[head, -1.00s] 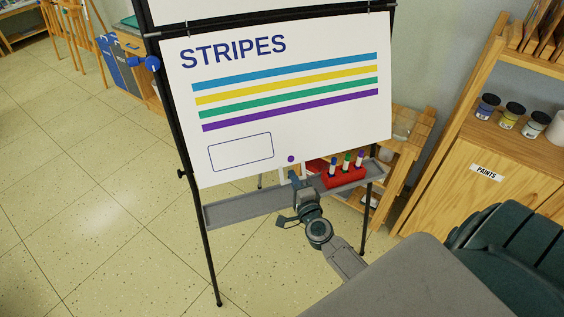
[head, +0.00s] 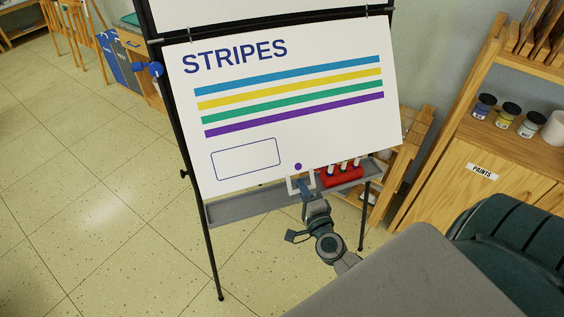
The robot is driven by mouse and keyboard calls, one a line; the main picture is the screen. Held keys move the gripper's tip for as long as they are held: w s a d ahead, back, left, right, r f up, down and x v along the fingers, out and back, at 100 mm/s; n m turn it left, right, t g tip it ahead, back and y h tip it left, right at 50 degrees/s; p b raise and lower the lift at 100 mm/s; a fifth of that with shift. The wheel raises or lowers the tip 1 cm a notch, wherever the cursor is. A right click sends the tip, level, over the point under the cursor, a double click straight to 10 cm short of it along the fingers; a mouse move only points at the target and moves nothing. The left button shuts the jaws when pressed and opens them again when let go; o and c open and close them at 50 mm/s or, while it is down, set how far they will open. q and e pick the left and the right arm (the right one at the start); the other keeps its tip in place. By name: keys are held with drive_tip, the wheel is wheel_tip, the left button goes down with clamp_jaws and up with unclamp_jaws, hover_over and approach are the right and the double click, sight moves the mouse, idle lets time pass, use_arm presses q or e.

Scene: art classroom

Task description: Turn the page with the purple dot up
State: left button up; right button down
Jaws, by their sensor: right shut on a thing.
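The page (head: 240,117) headed "STRIPES" hangs from rings at the top of the flip chart easel. It has blue, yellow, green and purple stripes and an empty outlined box. The purple dot (head: 298,167) is near its bottom edge. My right gripper (head: 301,183) is shut on the bottom edge of the page, just below the dot. The lower part of the page is lifted a little off the board toward me. My left gripper is not in view.
The easel's grey tray (head: 245,206) runs below the page. A wooden shelf with paint jars (head: 507,114) stands at the right. Open floor lies at the left.

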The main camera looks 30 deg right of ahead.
drive_tip(key=shift+r, duration=0.15)
drive_tip(key=s+a+r+p, duration=0.1)
drive_tip(key=s+r+p, duration=0.3)
drive_tip(key=s, duration=0.3)
drive_tip(key=shift+a+r, duration=0.3)
drive_tip(key=shift+r, duration=0.6)
drive_tip(key=s+a+r+p, duration=0.1)
drive_tip(key=s+r+p, duration=0.3)
drive_tip(key=r, duration=0.3)
drive_tip(key=shift+v, duration=0.85)
